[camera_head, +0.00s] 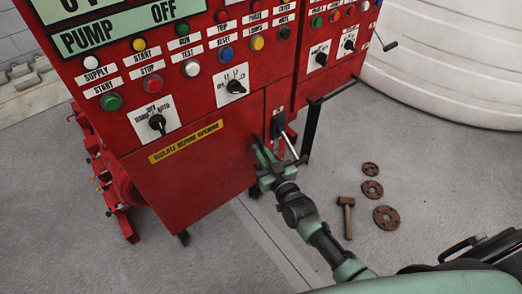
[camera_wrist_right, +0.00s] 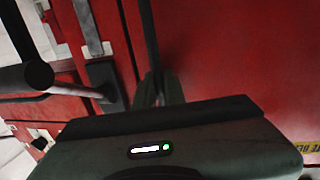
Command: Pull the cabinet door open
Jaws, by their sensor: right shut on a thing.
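The red cabinet door (camera_head: 205,172) is the lower panel of the pump cabinet, with a yellow "ISOLATE BEFORE OPENING" label (camera_head: 186,141). It looks closed or nearly so. My right gripper (camera_head: 266,156) is at the door's right edge. In the right wrist view its fingers (camera_wrist_right: 160,90) are shut around the lower end of a thin dark upright bar, the door handle (camera_wrist_right: 150,40). The fingers and my wrist hide the grip itself. The door's red face (camera_wrist_right: 230,60) fills the right of that view. My left gripper is not in view.
A black latch plate with a silver lever (camera_head: 289,146) sits just right of my right gripper. Buttons and rotary switches (camera_head: 157,122) are above the door. A hammer (camera_head: 346,215) and rusty flanges (camera_head: 387,217) lie on the floor at right. The floor before the door is clear.

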